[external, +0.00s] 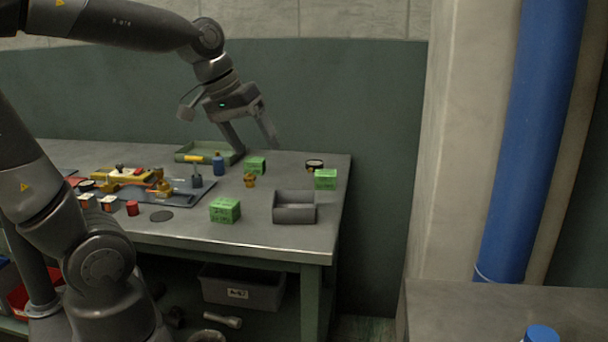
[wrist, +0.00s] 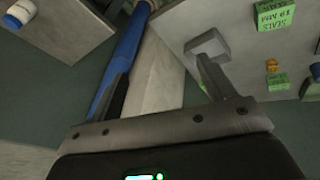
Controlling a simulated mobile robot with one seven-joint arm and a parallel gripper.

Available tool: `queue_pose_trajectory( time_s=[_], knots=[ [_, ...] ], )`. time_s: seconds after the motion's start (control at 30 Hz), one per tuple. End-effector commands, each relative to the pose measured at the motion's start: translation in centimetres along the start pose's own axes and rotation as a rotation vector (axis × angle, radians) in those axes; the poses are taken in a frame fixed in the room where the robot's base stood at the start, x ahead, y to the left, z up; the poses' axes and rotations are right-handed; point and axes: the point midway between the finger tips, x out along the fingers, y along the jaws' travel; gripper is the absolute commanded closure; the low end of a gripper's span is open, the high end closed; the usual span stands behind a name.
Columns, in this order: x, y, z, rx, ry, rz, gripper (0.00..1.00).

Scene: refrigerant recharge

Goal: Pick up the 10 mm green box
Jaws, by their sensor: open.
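Three green boxes stand on the workbench. One is near the front (external: 225,210), one at the back (external: 255,165) and one at the right (external: 325,179). The front box also shows top right in the wrist view (wrist: 276,15), its printed label upside down. Another green box (wrist: 278,82) shows lower there. The labels are too small or blurred for me to tell which is the 10 mm one. My gripper (external: 257,147) is open and empty, above the back of the bench near the back box. Its spread fingers also show in the wrist view (wrist: 160,75).
A grey open bin (external: 295,221) stands at the bench's front right. A brass fitting (external: 249,181), a blue bottle (external: 218,165) and a round dark-rimmed container (external: 314,165) stand among the boxes. A green tray (external: 190,157) lies at the back. Tools and parts crowd the left side.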

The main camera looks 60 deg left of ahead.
Motion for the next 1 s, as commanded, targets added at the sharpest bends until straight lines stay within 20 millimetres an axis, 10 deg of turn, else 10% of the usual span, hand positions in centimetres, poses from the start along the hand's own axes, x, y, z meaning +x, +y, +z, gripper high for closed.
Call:
queue_pose_trajectory(
  time_s=[0.47, 1.0],
  knots=[
    [6.9, -0.7, -14.4, -0.767, -0.15, 0.106, 0.25],
    [19.5, -10.2, -28.7, -1.631, -0.318, 0.223, 0.25]
  ],
)
